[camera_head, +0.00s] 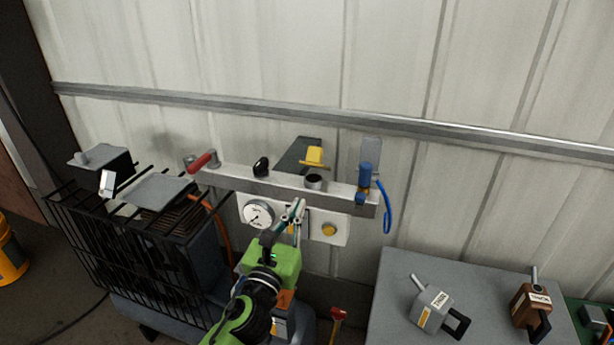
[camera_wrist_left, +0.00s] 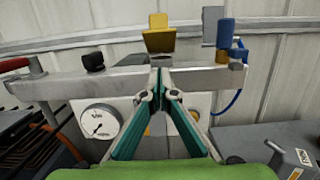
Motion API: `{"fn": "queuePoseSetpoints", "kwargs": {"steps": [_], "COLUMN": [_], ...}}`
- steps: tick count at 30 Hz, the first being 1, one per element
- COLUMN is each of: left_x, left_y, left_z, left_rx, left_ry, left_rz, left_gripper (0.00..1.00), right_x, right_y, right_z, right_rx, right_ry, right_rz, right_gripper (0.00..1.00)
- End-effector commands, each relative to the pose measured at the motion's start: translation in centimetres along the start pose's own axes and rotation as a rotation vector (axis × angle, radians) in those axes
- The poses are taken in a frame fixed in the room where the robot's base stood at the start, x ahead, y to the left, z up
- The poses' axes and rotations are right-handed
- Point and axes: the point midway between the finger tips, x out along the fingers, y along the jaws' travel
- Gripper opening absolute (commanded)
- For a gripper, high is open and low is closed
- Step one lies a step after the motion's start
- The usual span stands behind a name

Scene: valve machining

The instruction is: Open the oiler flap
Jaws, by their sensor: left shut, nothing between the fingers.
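A yellow piece (camera_head: 315,156), which looks like the oiler flap, stands above and behind a short dark cup (camera_head: 313,181) on the grey rail. I cannot tell how the two are joined. The yellow piece also shows in the left wrist view (camera_wrist_left: 160,38), just beyond my fingertips. My left gripper (camera_head: 298,204) is shut and empty, in front of the rail and a little below and left of the cup. In the left wrist view its fingertips (camera_wrist_left: 160,64) come together and hide the cup. My right gripper is not in view.
The rail (camera_head: 240,180) carries a red-handled valve (camera_head: 202,160), a black knob (camera_head: 261,166) and a blue fitting (camera_head: 364,178) with a blue hose. Below is a panel with a gauge (camera_head: 258,214) and yellow button (camera_head: 329,230). Two oil cans stand on the grey table (camera_head: 390,290).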

Motion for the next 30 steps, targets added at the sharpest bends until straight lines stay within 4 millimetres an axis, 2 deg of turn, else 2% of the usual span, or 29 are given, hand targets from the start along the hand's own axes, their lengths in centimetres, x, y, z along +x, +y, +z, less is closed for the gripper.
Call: {"fn": "queuePoseSetpoints", "kwargs": {"steps": [1, 6, 12, 18, 30], "left_x": [1.4, 4.8, 7.0, 7.8, 7.8], "left_y": [0.0, 0.0, 0.0, 0.0, 0.0], "left_z": [0.3, 0.1, 2.2, 2.8, 2.8], "left_rx": [-0.003, -0.004, -0.003, -0.004, -0.003], "left_ry": [-0.002, 0.0, 0.001, 0.002, 0.001], "left_rz": [0.001, 0.002, 0.0, 0.0, 0.0], "left_gripper": [0.0, 0.0, 0.0, 0.0, 0.0], "right_x": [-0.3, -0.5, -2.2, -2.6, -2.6], "right_y": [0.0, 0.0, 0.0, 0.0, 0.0], "right_z": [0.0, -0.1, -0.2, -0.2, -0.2], "right_rx": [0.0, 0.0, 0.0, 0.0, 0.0], "right_ry": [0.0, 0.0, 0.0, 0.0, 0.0], "right_rz": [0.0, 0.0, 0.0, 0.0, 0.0], "right_gripper": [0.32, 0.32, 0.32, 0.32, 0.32]}}
